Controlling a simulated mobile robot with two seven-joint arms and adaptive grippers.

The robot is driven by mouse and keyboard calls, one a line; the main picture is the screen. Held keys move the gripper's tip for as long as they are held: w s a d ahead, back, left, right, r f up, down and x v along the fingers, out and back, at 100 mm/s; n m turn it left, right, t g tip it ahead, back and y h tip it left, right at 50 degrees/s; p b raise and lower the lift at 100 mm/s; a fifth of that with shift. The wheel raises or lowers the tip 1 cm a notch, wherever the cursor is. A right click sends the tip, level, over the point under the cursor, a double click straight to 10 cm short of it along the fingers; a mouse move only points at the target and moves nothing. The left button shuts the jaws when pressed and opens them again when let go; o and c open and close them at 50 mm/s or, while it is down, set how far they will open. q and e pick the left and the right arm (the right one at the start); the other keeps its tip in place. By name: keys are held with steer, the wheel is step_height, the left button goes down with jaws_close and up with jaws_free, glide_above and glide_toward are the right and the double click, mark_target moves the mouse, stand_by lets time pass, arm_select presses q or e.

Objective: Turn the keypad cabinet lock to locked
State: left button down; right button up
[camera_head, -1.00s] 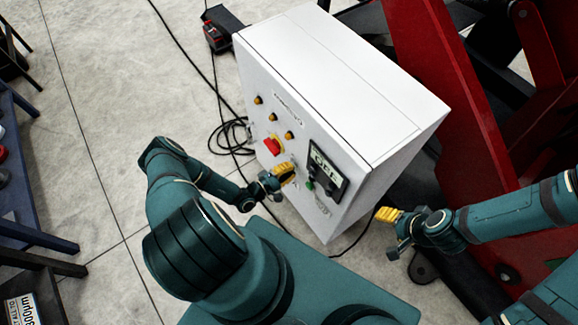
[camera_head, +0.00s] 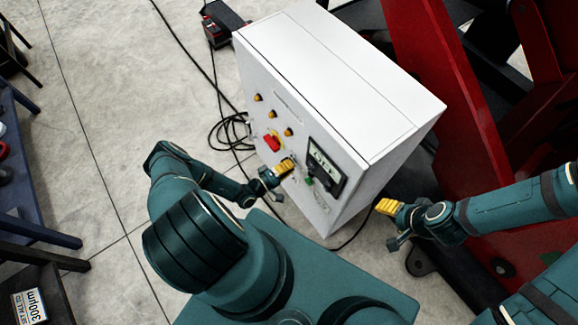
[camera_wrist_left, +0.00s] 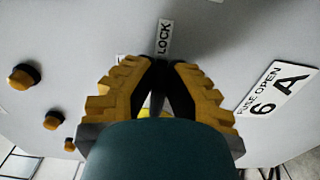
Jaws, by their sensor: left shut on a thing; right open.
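The white cabinet (camera_head: 340,75) stands on the floor, its control panel facing my left arm. My left gripper (camera_head: 287,165) is at the panel, just right of and below the red switch. In the left wrist view its yellow fingers (camera_wrist_left: 160,75) close together at the panel below a "LOCK" label (camera_wrist_left: 164,37). They are shut on the keypad cabinet lock, which they almost wholly hide, so I cannot tell its angle. My right gripper (camera_head: 386,207) is open and empty, right of the cabinet and apart from it.
The red switch (camera_head: 271,143) and several amber lamps (camera_head: 273,115) are on the panel. A display (camera_head: 324,165) and a green button (camera_head: 309,181) are close right of my left gripper. A red frame (camera_head: 440,80) stands to the right. Black cables (camera_head: 228,130) lie left of the cabinet.

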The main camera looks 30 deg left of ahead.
arm_select(q)
steer(key=c, duration=1)
jaws_free()
steer(key=v, duration=1.2)
